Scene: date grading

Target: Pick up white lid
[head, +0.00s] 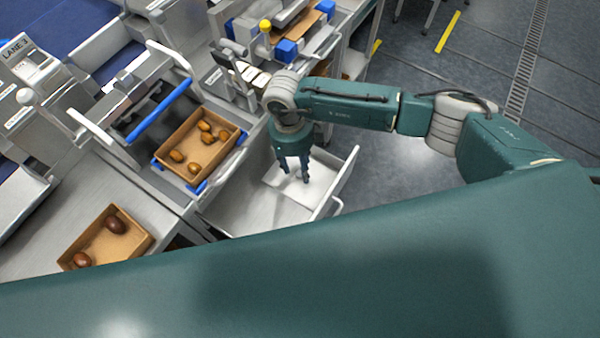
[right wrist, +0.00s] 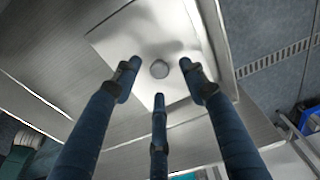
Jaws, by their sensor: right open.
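The white lid (head: 322,174) is a flat pale square lying in an open metal drawer, right of centre in the head view. In the right wrist view the lid (right wrist: 140,38) shows a small round grey knob (right wrist: 159,69) in its middle. My right gripper (head: 296,177) points down over the lid. Its three dark fingers (right wrist: 159,78) are open and spread around the knob in the right wrist view, with nothing between them. I cannot tell whether the fingertips touch the lid. My left gripper is not in view.
A cardboard tray (head: 166,153) with several brown dates stands left of the drawer. Another cardboard tray (head: 140,246) with darker dates lies lower left. The drawer (head: 345,178) has raised walls and a handle on its right side. Open floor (head: 395,170) lies to the right.

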